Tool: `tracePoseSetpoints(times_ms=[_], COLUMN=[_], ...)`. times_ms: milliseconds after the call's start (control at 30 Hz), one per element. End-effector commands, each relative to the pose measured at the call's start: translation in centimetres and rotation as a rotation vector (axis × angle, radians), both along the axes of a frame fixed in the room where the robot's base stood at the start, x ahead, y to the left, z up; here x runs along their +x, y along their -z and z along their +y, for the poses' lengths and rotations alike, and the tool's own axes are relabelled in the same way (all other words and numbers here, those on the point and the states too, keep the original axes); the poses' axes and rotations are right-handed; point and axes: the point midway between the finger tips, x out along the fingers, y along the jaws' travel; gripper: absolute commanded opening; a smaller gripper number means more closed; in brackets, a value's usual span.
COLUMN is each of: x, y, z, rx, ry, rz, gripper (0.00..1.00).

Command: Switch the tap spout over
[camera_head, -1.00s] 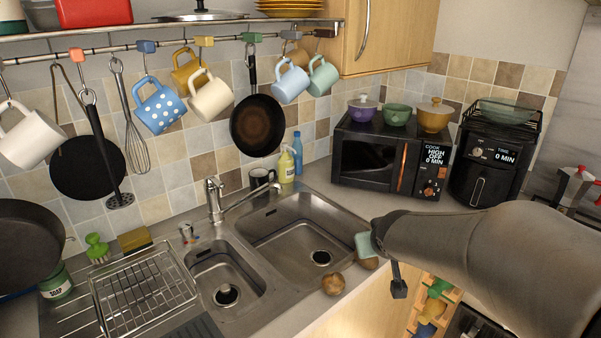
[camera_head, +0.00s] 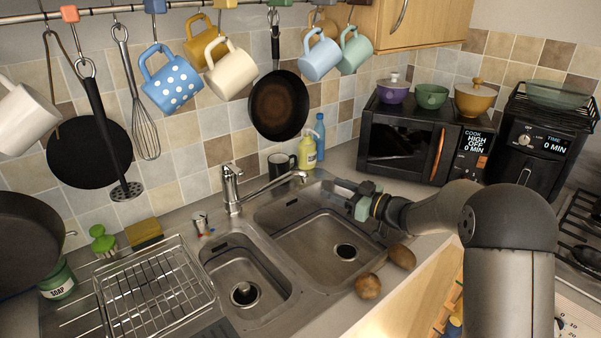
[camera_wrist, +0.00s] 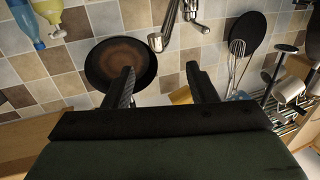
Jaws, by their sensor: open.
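The chrome tap (camera_head: 232,190) stands behind the sink, between the two basins. Its spout (camera_head: 270,187) points right, with its outlet over the back of the larger right basin (camera_head: 290,222). My gripper (camera_head: 335,188) is over the right side of that basin, a little to the right of the spout's end and apart from it. In the wrist view my gripper (camera_wrist: 162,72) is open and empty, its two dark fingers spread. The spout's outlet (camera_wrist: 156,41) shows just beyond the gap between the fingertips, and the tap's body (camera_wrist: 189,12) is at the top.
A yellow bottle (camera_head: 308,150), a blue bottle (camera_head: 320,132) and a dark mug (camera_head: 281,165) stand behind the spout. Two brown potatoes (camera_head: 368,286) lie on the front edge. A dish rack (camera_head: 155,285) is left; mugs and pans hang above.

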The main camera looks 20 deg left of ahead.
Motion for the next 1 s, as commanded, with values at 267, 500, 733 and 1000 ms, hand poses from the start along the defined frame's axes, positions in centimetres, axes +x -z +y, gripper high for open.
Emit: tracePoseSetpoints(times_ms=[267,500,733,1000], x=[1.7,3.0,3.5,3.6], y=[-0.2,-0.1,-0.1,0.0], z=[6.2,10.3,12.1,12.3], rx=[-0.001,-0.001,-0.001,-0.001], ry=[-0.002,0.0,0.002,0.003], rz=[0.0,-0.001,-0.001,0.0], gripper=[0.52,0.52,0.52,0.52])
